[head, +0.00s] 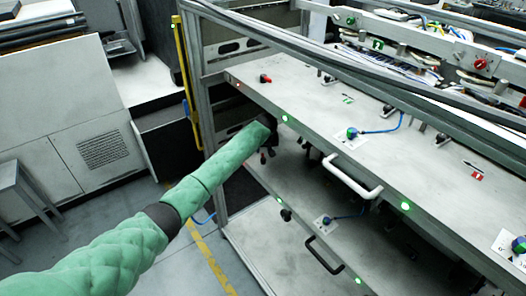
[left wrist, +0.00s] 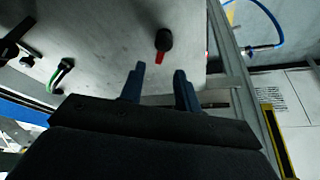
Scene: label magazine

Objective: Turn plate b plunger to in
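In the left wrist view, a black knob with a red mark (left wrist: 163,42) stands on a pale plate (left wrist: 110,38). My left gripper (left wrist: 160,77) is open, its two dark blue fingers apart. The knob shows just beyond the fingertips, between their lines, with nothing held. In the head view my left gripper (head: 268,152) is at the left end of the rack, between the upper plate (head: 310,98) and the lower plate (head: 300,190). The upper plate hides part of the space around it. I cannot read a letter marking either plate. My right gripper is not in view.
A red-capped knob (head: 265,78) and a blue-green knob (head: 352,133) sit on the upper plate. A white handle (head: 352,178) sticks out of its front edge, and a dark handle (head: 323,256) is below. A rack post (head: 205,110) stands close left of my gripper.

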